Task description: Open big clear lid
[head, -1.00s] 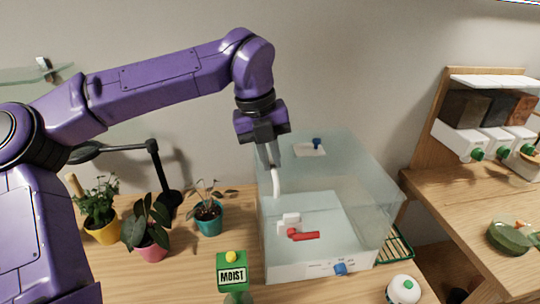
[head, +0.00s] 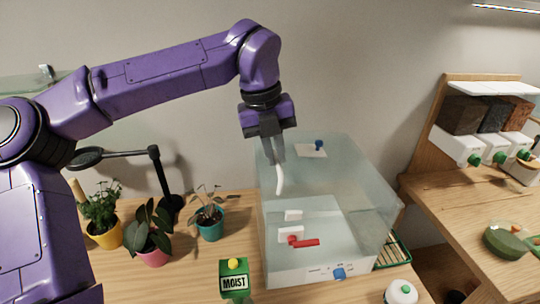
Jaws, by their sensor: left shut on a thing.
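The big clear lid (head: 350,190) is a see-through box-shaped cover over a pale base (head: 320,272) on the wooden bench. My left gripper (head: 276,158) points down at the lid's left side, shut on a white curved handle (head: 279,180). A red lever (head: 305,243) on a white plate shows at the front, with a small white block (head: 293,215) just above and apart from it. A blue knob (head: 339,273) is on the base's front. Whether the lid's lower edge touches the base is hard to tell. My right gripper is out of view.
Potted plants in yellow (head: 106,236), pink (head: 154,255) and teal (head: 210,226) pots stand left of the box. A green MOIST sign (head: 235,279) and a white round object (head: 401,293) are in front. A green rack (head: 393,250) is at right.

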